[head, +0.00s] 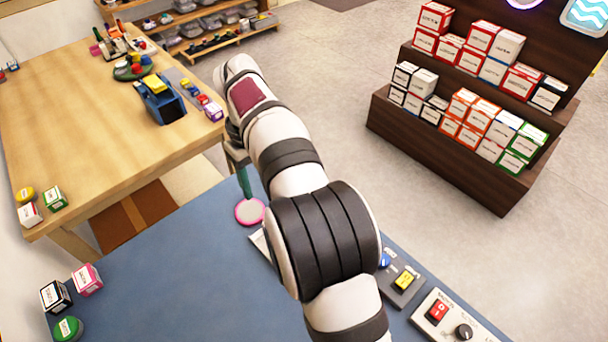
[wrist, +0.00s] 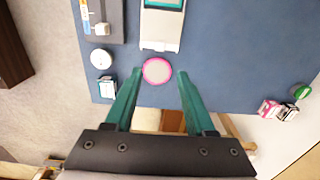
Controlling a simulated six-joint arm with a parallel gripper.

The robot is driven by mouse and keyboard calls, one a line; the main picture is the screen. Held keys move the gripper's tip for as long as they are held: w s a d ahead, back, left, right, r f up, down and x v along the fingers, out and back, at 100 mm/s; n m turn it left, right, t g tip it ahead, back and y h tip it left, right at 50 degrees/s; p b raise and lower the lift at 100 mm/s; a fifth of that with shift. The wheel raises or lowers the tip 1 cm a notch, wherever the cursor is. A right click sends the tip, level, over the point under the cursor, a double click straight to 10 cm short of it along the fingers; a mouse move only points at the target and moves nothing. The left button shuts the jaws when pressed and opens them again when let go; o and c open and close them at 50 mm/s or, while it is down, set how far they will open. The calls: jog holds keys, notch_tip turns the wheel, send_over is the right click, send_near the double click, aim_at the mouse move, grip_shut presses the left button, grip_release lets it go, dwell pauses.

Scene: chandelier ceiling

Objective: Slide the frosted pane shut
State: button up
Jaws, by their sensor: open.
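In the wrist view, a white device (wrist: 160,38) at the top edge carries a pale, teal-framed panel (wrist: 163,4). The panel is cut off by the picture's edge, and I cannot tell for sure that it is the frosted pane or how far it stands open. In the head view my arm hides most of this device; only a white edge (head: 260,243) shows. My gripper (wrist: 161,74) is open, with its green fingers apart and nothing gripped. It is short of the device, and a pink-rimmed disc (wrist: 157,71) shows between the fingertips. One green finger shows above that disc in the head view.
The disc lies on the blue mat (head: 190,270). A yellow-button box (head: 403,281) and a red-switch panel (head: 437,311) stand to the right. Small boxes (head: 86,279) and a green round item (head: 67,329) are at the left. A wooden table (head: 90,120) stands behind.

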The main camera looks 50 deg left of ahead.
notch_tip(320, 180, down, 15)
jog(key=shift+f, duration=0.1)
jog(key=shift+c, duration=0.3)
grip_shut()
